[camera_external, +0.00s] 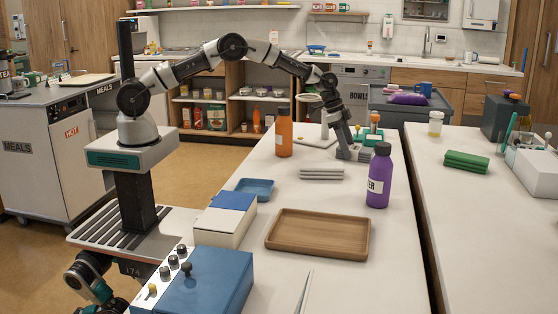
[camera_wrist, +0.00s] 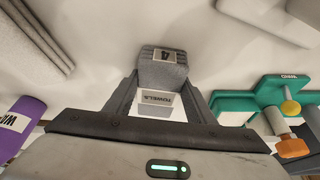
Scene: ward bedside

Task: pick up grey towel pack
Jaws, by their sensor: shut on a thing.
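The grey towel pack (camera_wrist: 163,72) is a small grey fabric-like block with a white label marked "4" and a white "TOWELS" face. It sits between the two fingers of my gripper (camera_wrist: 162,92) in the wrist view, and the gripper is shut on it. In the external view my gripper (camera_external: 353,152) points down, low over the white counter, behind the purple bottle. The pack cannot be made out clearly there. Whether it touches the counter is hard to tell.
A folded grey-white stack (camera_external: 322,173) lies left of my gripper. A purple bottle (camera_external: 379,175) stands in front, an orange bottle (camera_external: 284,133) behind left. A green stand (camera_wrist: 262,98) is close on the right in the wrist view. A wooden tray (camera_external: 281,250) lies nearer.

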